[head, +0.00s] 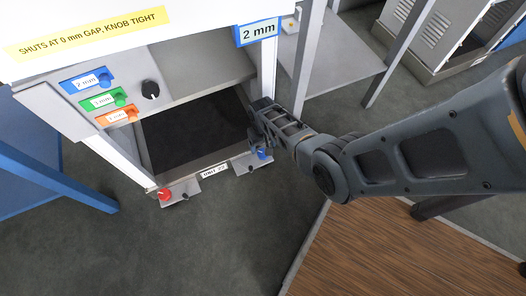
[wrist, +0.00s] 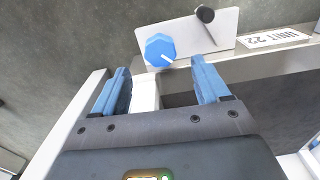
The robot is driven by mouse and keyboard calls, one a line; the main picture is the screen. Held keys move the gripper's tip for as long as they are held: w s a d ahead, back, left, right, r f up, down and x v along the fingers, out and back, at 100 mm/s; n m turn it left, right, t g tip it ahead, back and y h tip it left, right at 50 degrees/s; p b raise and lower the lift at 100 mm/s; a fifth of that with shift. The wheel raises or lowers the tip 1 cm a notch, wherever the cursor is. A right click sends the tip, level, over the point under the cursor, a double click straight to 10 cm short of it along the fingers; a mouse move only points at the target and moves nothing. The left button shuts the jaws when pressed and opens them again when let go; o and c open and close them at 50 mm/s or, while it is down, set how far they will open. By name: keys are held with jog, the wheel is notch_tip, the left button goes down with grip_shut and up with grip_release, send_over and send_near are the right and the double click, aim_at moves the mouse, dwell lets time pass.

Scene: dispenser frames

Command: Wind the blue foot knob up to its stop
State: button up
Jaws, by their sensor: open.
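The blue foot knob (head: 263,154) sits low at the front right corner of the dispenser frame, on a small grey foot plate (head: 243,165). In the wrist view the blue knob (wrist: 160,49) is faceted, with a white pointer mark toward the lower right. My gripper (head: 258,122) is at the frame's right post, just above the knob in the head view. In the wrist view my gripper (wrist: 160,67) is open and empty, its two blue fingers apart. The knob shows just beyond the fingertips, roughly centred between them; I see no contact.
A dark pin (wrist: 205,14) stands beside the knob on the plate. A red knob (head: 165,194) is at the left foot. A wooden platform (head: 390,250) lies at lower right; front floor is clear.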

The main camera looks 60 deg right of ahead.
aim_at(263, 153)
notch_tip(263, 153, down, 5)
jog(key=b, duration=0.2)
jog(key=shift+f+b, duration=0.15)
jog(key=shift+b, duration=0.25)
